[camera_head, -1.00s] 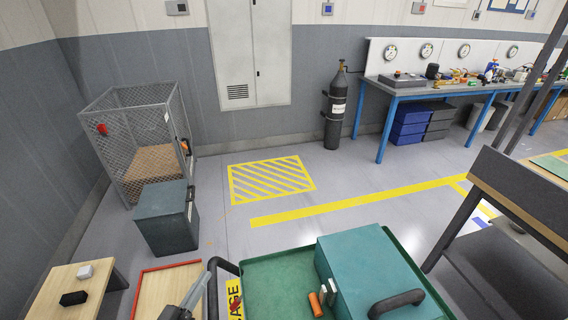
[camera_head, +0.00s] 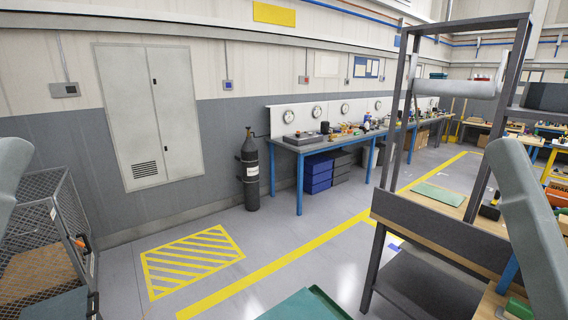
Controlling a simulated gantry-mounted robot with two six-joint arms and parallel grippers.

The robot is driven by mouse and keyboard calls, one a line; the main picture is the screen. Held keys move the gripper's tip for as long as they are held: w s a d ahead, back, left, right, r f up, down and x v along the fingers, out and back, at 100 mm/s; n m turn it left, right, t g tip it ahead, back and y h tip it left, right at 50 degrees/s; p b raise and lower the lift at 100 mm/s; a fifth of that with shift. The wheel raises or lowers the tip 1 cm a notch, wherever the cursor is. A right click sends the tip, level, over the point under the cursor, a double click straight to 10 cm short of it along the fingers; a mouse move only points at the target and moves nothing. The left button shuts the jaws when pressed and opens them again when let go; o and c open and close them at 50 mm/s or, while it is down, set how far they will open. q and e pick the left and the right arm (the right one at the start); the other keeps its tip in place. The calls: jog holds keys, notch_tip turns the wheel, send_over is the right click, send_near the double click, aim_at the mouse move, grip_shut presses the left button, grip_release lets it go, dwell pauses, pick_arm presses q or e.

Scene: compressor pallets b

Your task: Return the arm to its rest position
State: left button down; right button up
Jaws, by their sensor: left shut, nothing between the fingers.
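Neither gripper shows in the head view. A smooth grey link of my left arm stands at the left edge, in front of the wire-mesh cage (camera_head: 70,210). A larger grey link of my right arm rises along the right edge, in front of the workbench there. The fingers of both arms are outside the picture, so what lies between them is hidden.
A green tray (camera_head: 305,306) shows at the bottom edge. A dark-framed workstation (camera_head: 440,232) stands at right. A black gas cylinder (camera_head: 250,172) and a blue-legged bench (camera_head: 300,150) stand along the wall. The striped yellow floor area (camera_head: 190,260) is clear.

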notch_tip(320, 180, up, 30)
jog(key=p, duration=2.6)
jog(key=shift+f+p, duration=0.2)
jog(key=shift+p, duration=0.1)
